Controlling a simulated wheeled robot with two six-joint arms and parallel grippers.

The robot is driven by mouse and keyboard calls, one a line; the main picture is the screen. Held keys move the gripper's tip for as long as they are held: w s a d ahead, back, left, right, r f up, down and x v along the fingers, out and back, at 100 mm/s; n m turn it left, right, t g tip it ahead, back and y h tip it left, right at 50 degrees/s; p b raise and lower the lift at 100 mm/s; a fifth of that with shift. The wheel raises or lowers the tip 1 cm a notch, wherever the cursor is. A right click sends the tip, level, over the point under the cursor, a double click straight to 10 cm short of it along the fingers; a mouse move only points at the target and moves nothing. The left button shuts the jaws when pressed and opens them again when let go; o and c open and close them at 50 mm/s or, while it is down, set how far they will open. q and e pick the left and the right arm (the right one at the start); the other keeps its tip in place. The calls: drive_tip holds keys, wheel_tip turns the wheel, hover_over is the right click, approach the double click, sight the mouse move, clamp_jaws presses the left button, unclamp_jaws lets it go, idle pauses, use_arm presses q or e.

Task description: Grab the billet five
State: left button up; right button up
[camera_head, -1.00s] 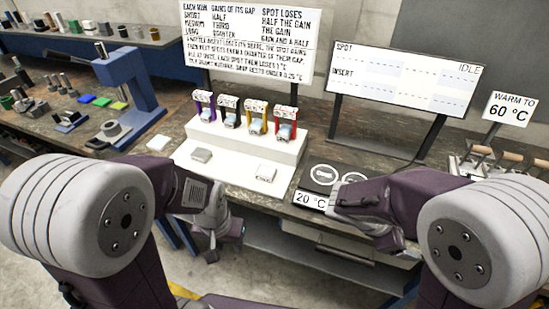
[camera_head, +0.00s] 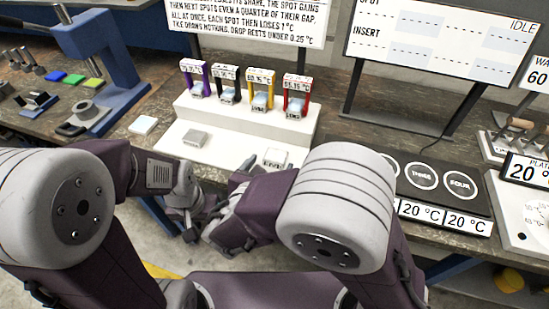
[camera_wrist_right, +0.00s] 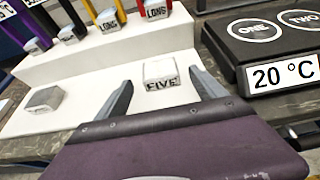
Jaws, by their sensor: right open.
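Billet five is a small pale block (camera_head: 275,157) on the lower step of the white stand. In the right wrist view its front face reads FIVE (camera_wrist_right: 160,74). My right gripper (camera_wrist_right: 161,91) is open, with one finger on each side of the billet in that view. The billet looks just beyond or between the fingertips, and I cannot tell if they touch it. In the head view my right gripper (camera_head: 256,168) is at the stand's front edge, partly hidden by its own arm. My left gripper (camera_head: 190,228) hangs in front of the bench, its jaws unclear.
A grey block (camera_head: 194,138) sits left on the same step. Several coloured holders with labelled blocks stand on the upper step (camera_head: 233,118). A dark plate with numbered circles (camera_head: 440,188) is to the right. A blue press (camera_head: 105,75) stands at left.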

sight(276, 155)
drive_tip(key=shift+d, duration=0.2)
drive_tip(key=x, duration=0.5)
drive_tip(key=shift+w+a+r, duration=0.1)
drive_tip(key=shift+w+r, duration=0.1)
drive_tip(key=shift+r, duration=0.1)
drive_tip(key=shift+s+r, duration=0.1)
drive_tip(key=shift+s, duration=0.05)
drive_tip(key=shift+c, duration=0.7)
clamp_jaws()
